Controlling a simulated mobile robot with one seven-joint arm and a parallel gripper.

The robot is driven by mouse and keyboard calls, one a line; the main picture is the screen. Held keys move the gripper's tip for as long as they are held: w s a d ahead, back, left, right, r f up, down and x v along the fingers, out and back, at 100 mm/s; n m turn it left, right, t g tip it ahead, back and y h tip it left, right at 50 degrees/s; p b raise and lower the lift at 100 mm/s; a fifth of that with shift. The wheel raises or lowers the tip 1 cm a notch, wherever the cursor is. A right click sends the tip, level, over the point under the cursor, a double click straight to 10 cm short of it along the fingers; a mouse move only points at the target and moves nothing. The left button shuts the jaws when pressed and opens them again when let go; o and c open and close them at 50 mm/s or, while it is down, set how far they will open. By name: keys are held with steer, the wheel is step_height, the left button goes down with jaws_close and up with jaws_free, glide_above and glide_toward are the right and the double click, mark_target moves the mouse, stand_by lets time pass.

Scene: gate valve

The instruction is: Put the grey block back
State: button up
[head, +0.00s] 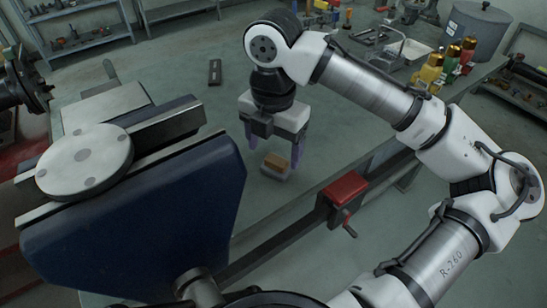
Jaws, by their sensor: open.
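A small grey block (274,174) is on the grey-green bench top (232,95), below my gripper. A small orange-brown piece (277,162) shows at its top; I cannot tell whether it rests on the grey block or stands against it. My gripper (275,149) points down with its purple fingers apart, one to the left and one to the right, above or around the two pieces. I cannot tell whether the fingers touch either piece.
A large blue machine body with a round grey disc (84,160) stands at the left. A red vise (347,188) is on the bench edge at the right. A dark flat bar (215,72) lies behind. Coloured bottles (447,68) and a metal tray (398,52) stand at the back right.

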mark_target(273, 163)
step_height(273, 163, up, 7)
steer(key=shift+p, duration=0.3)
steer(key=shift+r, duration=0.1)
